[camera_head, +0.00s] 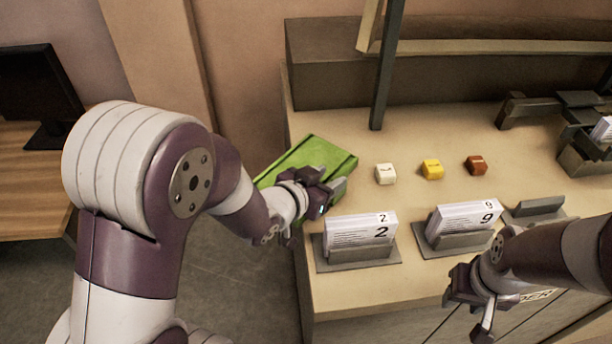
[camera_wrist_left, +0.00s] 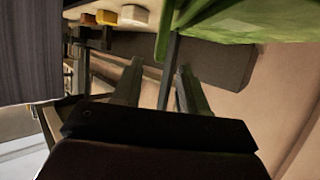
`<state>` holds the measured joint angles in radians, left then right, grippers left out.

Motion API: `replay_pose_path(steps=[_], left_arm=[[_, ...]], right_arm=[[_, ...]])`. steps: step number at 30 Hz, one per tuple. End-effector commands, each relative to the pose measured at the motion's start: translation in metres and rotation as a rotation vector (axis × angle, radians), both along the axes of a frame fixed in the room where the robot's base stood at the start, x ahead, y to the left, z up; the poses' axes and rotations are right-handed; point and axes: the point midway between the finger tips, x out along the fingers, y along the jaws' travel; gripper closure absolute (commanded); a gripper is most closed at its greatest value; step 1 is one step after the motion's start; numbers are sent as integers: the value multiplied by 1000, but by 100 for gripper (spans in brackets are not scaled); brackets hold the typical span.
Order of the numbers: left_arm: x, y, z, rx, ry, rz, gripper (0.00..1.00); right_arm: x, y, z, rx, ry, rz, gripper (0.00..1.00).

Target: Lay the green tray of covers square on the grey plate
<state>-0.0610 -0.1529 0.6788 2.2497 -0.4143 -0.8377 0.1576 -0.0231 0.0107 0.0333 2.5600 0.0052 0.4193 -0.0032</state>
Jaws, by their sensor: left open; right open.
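The green tray (camera_head: 318,150) lies at the left end of the table, turned at an angle. In the head view its left end reaches past the table's left edge. My left gripper (camera_head: 328,182) is open at the tray's near side and hides part of it. I cannot make out a separate grey plate under or beside the tray. My right gripper (camera_head: 468,308) is open and empty near the table's front edge.
White (camera_head: 386,174), yellow (camera_head: 432,169) and red-brown (camera_head: 476,165) blocks stand right of the tray. Card holders marked 2 (camera_head: 358,235) and 9 (camera_head: 462,225) stand in front. A dark post (camera_head: 387,70) rises behind. An empty grey holder (camera_head: 535,210) stands to the right.

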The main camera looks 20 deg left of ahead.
Motion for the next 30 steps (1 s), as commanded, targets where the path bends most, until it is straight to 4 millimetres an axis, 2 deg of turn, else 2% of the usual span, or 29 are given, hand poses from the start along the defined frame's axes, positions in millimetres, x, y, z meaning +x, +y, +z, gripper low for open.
replay_pose_path(steps=[12, 20, 22, 24, 25, 30], left_arm=[[53, -25, -26, 1, 2, 0, 57], [59, -26, -30, 1, 1, 2, 57], [59, -26, -30, 1, 1, 2, 74], [59, -26, -30, 1, 1, 2, 96], [59, -26, -30, 1, 1, 2, 100], [59, -26, -29, 2, -1, 1, 100]], right_arm=[[0, 0, 15, 0, 0, 0, 57], [0, 0, 14, 0, 0, 0, 57], [0, 0, 14, 0, 0, 0, 57], [0, 0, 14, 0, 0, 0, 57], [0, 0, 14, 0, 0, 0, 57], [0, 0, 14, 0, 0, 0, 57]])
